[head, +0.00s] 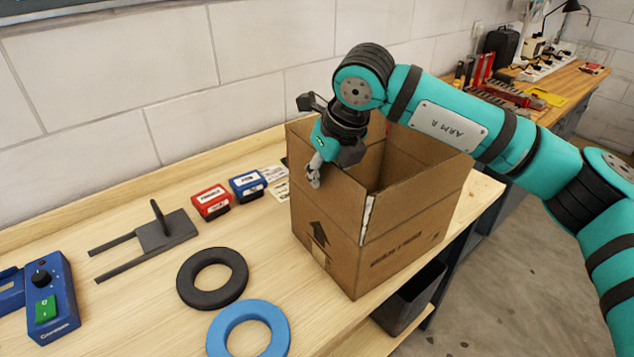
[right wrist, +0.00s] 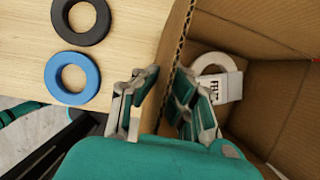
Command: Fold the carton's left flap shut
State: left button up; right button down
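The brown cardboard carton (head: 400,225) stands open-topped at the table's right front edge. Its left flap (head: 342,197) stands upright, in line with the carton's left side. My right gripper (head: 314,172) is at the top of that side, pointing down. In the right wrist view the open fingers (right wrist: 162,105) are on either side of the left flap (right wrist: 172,60), one outside and one inside. I cannot tell whether either finger touches it. My left gripper is in neither view.
A pale ring with a white label (right wrist: 225,88) lies inside the carton. Left of the carton are a black ring (head: 212,301), a blue ring (head: 277,318), a red box (head: 212,203), a blue box (head: 248,187) and a dark forked piece (head: 165,235). A wall runs behind.

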jog(key=shift+w+d+f+g+y+b, duration=0.25)
jog(key=shift+w+d+g+y+b, duration=0.1)
jog(key=shift+d+g+y+b, duration=0.2)
jog(key=shift+w+d+m+g+y+b, duration=0.3)
jog(key=shift+d+y, duration=0.1)
jog(key=shift+y, duration=0.35)
jog(key=shift+w+d+f+g+y, duration=0.25)
jog(key=shift+d+g+y, duration=0.25)
jog(key=shift+y, duration=0.3)
jog(key=shift+m, duration=0.3)
